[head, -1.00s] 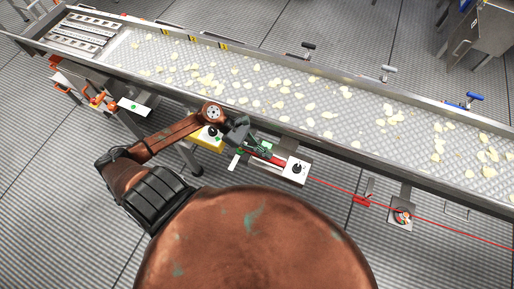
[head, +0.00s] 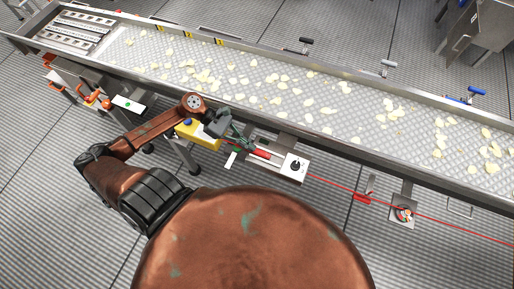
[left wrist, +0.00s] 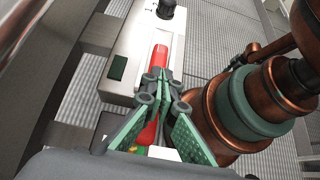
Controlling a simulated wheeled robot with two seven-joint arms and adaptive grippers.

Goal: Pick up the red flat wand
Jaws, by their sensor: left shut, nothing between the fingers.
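The red flat wand (head: 261,153) lies on a pale grey panel (head: 291,176) beside the conveyor. It also shows in the left wrist view (left wrist: 159,60), where its broad red end lies on the panel just beyond my fingertips. A red part shows lower down between my fingers, and its middle is hidden by them. My left gripper (head: 247,146) has green-padded fingers and is at the left end of the wand. In the left wrist view my left gripper (left wrist: 158,88) has its tips together over the wand, empty.
The conveyor (head: 350,148) carries scattered pale chips and runs along behind the panel. A black knob (head: 295,166) sits at the panel's right end. A yellow box (head: 199,137) stands left of my gripper. A red cord (head: 335,186) runs right to a red bracket (head: 363,197).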

